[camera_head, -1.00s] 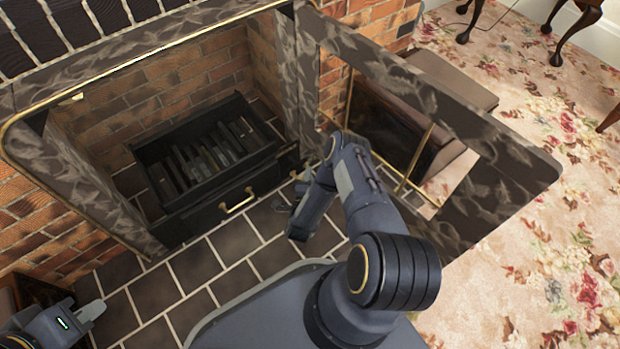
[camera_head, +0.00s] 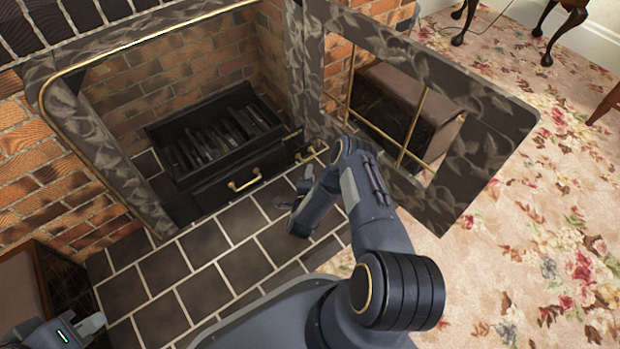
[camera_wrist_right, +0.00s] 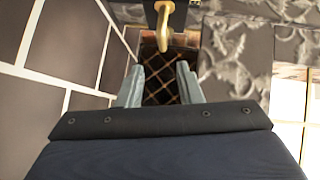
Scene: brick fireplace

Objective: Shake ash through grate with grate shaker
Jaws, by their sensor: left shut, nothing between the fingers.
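The black grate (camera_head: 215,138) sits inside the brick firebox, with dark bars across it. Below its front is a dark drawer front (camera_head: 215,195) with a brass handle (camera_head: 245,181). A second brass piece (camera_head: 308,155) sticks out to its right; whether it is the grate shaker I cannot tell. My right gripper (camera_head: 307,173) is low over the hearth, close to that piece. In the right wrist view its fingers (camera_wrist_right: 161,85) are apart with nothing between them, and a brass hook-like handle (camera_wrist_right: 163,28) is just ahead. My left gripper (camera_head: 92,324) is shut and empty at lower left.
A brown box-like piece (camera_head: 30,295) is at lower left. Floral carpet (camera_head: 560,230) lies to the right.

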